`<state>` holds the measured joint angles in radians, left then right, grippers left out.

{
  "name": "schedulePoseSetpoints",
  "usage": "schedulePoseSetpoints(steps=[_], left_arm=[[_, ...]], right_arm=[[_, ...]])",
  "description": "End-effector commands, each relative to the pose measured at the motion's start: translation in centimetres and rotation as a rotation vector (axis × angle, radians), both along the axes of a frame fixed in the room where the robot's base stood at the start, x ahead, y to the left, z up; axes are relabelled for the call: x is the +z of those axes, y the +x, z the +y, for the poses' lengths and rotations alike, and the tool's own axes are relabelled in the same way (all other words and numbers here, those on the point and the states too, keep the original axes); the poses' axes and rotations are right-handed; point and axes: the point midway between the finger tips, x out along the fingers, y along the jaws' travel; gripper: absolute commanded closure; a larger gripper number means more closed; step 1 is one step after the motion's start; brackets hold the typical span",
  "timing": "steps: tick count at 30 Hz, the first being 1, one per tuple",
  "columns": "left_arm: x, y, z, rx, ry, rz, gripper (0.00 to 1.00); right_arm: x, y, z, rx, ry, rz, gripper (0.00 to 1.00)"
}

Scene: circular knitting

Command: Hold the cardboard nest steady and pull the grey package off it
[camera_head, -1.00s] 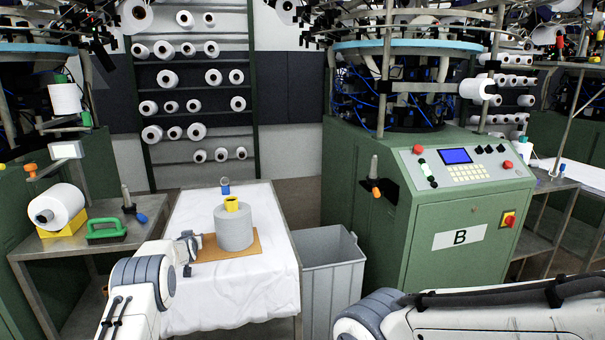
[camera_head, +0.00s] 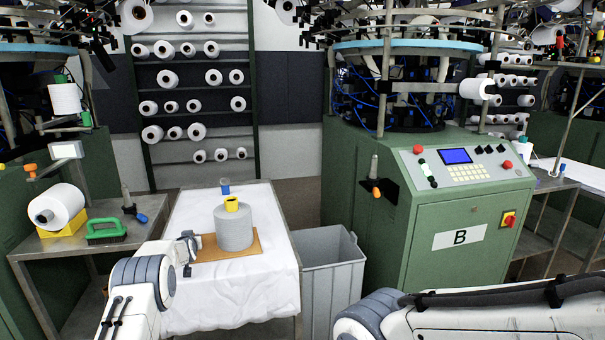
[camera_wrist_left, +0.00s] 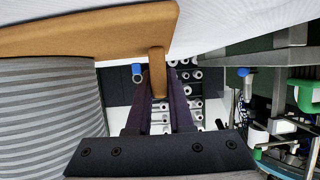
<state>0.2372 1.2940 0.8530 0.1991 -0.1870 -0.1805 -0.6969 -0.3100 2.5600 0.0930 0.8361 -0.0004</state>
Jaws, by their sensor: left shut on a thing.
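The cardboard nest (camera_head: 255,245) is a flat brown board on the white-draped table; in the left wrist view, its underside or edge (camera_wrist_left: 85,35) shows with a tab (camera_wrist_left: 157,70). The grey package (camera_head: 233,230) is a wide grey cylinder standing upright on it, with a yellow piece (camera_head: 231,204) on top. In the left wrist view, the package (camera_wrist_left: 50,115) looks striped, beside the fingers. My left gripper (camera_head: 191,248) is at the nest's left edge; in its wrist view, the fingers (camera_wrist_left: 158,95) are shut on the tab. My right gripper is out of view; only its arm shows.
The white-draped table (camera_head: 240,300) has free room in front of the nest. A blue-topped item (camera_head: 225,189) stands behind the package. A grey bin (camera_head: 332,275) stands right of the table, before the green machine (camera_head: 465,265). A side table (camera_head: 85,262) is at left.

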Motion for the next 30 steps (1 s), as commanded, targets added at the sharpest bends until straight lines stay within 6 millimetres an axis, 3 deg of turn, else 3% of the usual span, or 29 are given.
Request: schedulePoseSetpoints(steps=[5,6,8,9,22,30], left_arm=[[0.0,0.0,0.0,0.0,0.0,0.0,1.0],[0.0,0.0,0.0,0.0,0.0,0.0,0.73],[0.0,0.0,0.0,0.0,0.0,0.0,0.5],[0.0,0.0,0.0,0.0,0.0,0.0,0.45],[0.2,-0.4,-0.1,0.001,0.001,0.001,0.45],[1.2,-2.7,-0.8,-0.002,0.0,0.002,0.45]], right_arm=[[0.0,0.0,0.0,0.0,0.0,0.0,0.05],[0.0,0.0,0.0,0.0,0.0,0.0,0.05],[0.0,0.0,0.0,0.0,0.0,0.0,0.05],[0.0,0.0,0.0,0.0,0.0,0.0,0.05],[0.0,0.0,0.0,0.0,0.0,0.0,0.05],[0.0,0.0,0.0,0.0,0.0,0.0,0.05]])
